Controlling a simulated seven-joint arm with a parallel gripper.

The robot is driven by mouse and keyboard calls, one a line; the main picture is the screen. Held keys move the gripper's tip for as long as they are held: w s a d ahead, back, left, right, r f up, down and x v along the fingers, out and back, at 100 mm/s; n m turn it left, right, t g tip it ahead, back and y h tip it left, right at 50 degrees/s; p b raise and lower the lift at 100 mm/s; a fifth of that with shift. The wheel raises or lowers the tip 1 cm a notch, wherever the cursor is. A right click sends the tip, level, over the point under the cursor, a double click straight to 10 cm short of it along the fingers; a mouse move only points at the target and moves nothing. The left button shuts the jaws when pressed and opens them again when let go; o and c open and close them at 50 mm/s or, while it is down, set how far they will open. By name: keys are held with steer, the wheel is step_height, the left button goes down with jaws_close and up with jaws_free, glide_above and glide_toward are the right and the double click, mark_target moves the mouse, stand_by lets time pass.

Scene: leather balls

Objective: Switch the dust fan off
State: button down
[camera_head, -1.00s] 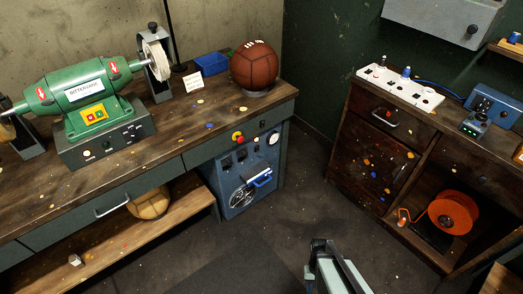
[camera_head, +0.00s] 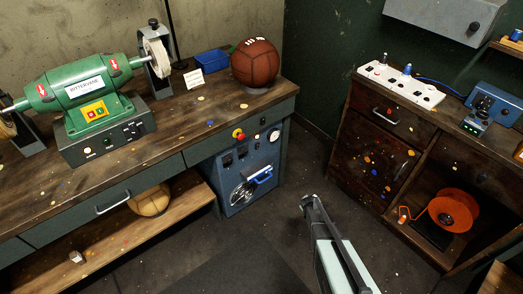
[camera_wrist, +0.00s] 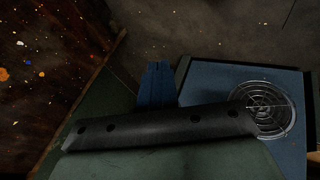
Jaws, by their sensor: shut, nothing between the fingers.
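A blue cabinet unit (camera_head: 250,172) with a round fan grille stands under the right end of the workbench; it appears to be the dust fan. Switch positions are too small to read. My gripper (camera_head: 309,201) is shut and empty, over the floor to the right of the unit and apart from it. In the wrist view my gripper (camera_wrist: 157,68) shows in the middle, and the unit's blue face with its grille (camera_wrist: 265,106) lies to the right.
The workbench (camera_head: 170,130) bears a green grinder (camera_head: 85,90), a brown ball (camera_head: 255,63), a blue tray (camera_head: 212,62) and a card (camera_head: 194,79). A wooden cabinet (camera_head: 370,160) with a power strip (camera_head: 400,87) and orange reel (camera_head: 453,211) stands right. Floor between is clear.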

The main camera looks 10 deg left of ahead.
mark_target(258, 145)
steer(key=w+a+r+n+t+y, duration=0.55)
steer(key=w+a+n, duration=0.25)
steer(key=w, duration=0.3)
steer(key=s+a+r+n+t+y, duration=0.1)
steer(key=s+a+r+n+y, duration=0.1)
steer(key=a+r+n+y, duration=0.7)
steer(key=shift+s+r+n+t+y, duration=0.2)
steer(key=shift+r+n+t+y, duration=0.2)
steer(key=shift+n, duration=0.6)
steer(key=x, duration=1.2)
steer(key=shift+w+a, duration=0.2)
steer(key=shift+w, duration=0.05)
steer(key=shift+w+a+r, duration=0.1)
steer(key=shift+w+a, duration=0.3)
steer(key=shift+a, duration=0.1)
